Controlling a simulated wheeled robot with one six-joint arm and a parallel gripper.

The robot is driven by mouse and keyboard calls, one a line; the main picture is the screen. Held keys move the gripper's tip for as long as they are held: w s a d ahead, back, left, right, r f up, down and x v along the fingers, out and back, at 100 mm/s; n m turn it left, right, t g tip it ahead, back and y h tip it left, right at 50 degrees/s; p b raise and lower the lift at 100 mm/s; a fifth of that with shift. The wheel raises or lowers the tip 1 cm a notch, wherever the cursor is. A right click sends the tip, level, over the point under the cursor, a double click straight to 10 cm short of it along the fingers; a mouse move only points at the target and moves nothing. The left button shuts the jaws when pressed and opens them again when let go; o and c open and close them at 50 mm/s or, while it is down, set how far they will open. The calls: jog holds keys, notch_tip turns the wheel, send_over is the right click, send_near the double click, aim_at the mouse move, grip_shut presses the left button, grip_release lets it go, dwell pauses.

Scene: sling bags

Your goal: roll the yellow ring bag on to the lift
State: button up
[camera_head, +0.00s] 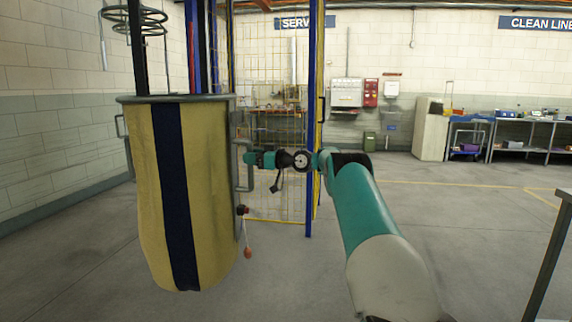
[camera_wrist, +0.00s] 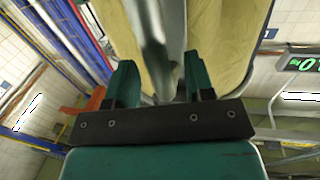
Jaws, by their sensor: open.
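The yellow ring bag (camera_head: 215,200) hangs from a grey metal rim at the left of the head view, with a dark navy stripe down its front. A grey bar handle (camera_head: 250,181) is on its right side. My gripper (camera_head: 250,158) is at this handle, reaching in from the right. In the wrist view its teal fingers (camera_wrist: 158,78) are open, with the grey handle bar (camera_wrist: 153,35) between them and yellow cloth (camera_wrist: 222,35) behind. Whether the fingers touch the bar cannot be told. I cannot tell for sure which structure is the lift.
A mesh cage with blue posts (camera_head: 314,120) stands close behind the bag and my gripper. A red-ended cord (camera_head: 248,253) hangs at the bag's right side. A table edge (camera_head: 548,255) is at the far right. The floor between is clear; shelves (camera_head: 535,125) stand at the back.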

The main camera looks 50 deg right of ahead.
jog(key=b+v, duration=0.2)
jog(key=v, duration=1.2)
jog(key=shift+s+d, duration=0.1)
